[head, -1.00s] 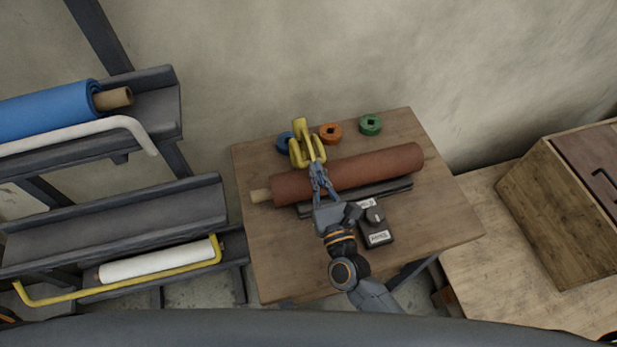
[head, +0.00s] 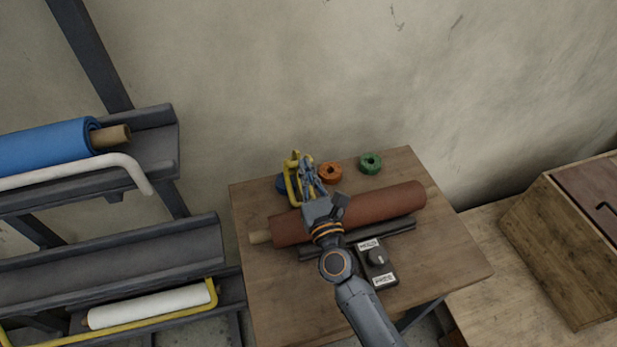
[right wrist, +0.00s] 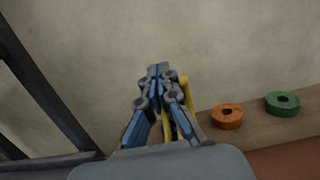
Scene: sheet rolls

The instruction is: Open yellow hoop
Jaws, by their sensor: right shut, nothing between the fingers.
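A longer yellow bar (head: 150,310) runs along the lower rack by a white roll. My left gripper is not in view.
A black box with a knob (head: 376,262) sits in front. A dark rack (head: 110,250) with a blue roll (head: 45,147) is left, a wooden cabinet (head: 560,250) right.

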